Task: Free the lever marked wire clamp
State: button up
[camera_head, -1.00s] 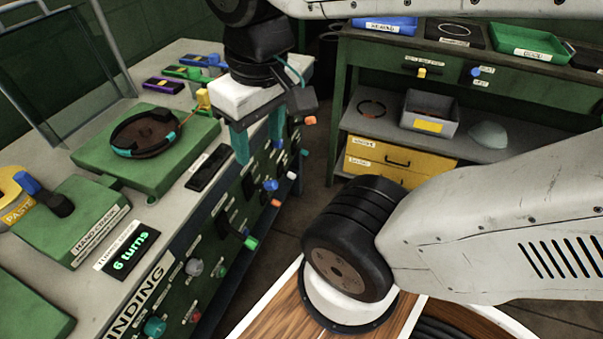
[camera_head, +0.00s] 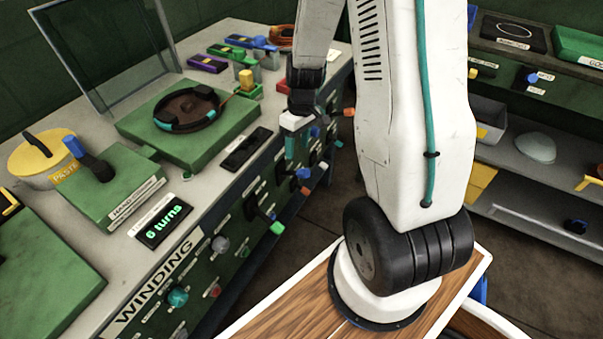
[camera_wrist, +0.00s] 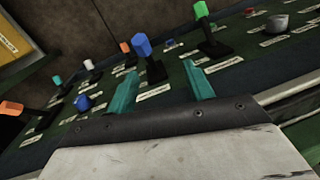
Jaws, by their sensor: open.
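The green front panel of the winding bench carries several levers with small white labels. I cannot read which label says wire clamp. In the wrist view a blue-topped lever (camera_wrist: 143,48) stands just beyond my gripper (camera_wrist: 160,75), in line with the gap between its two teal fingers. The fingers are spread and nothing is between them. A green-topped lever (camera_wrist: 204,22) stands to the right and an orange-topped lever (camera_wrist: 14,108) lies at the left edge. In the head view my gripper (camera_head: 297,150) points down beside the panel, above the blue lever (camera_head: 301,188) and green lever (camera_head: 275,226).
Knobs, including a teal one (camera_head: 177,296) and a grey one (camera_head: 220,244), sit lower on the panel. The benchtop holds a green block with a dark ring (camera_head: 188,108) and a display reading 6 turns (camera_head: 163,220). Shelves (camera_head: 540,190) stand at the right, with open floor between.

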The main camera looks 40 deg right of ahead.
send_over(302, 169)
jog(key=shift+n, duration=0.3)
jog(key=f, duration=0.4)
jog(key=d+f, duration=0.1)
jog(key=f, duration=0.1)
jog(key=shift+w, duration=0.1)
jog(key=f, duration=0.5)
jog(key=a+f, duration=0.1)
jog(key=f, duration=0.1)
jog(key=shift+a+f, duration=0.1)
jog(key=shift+f, duration=0.1)
grip_shut()
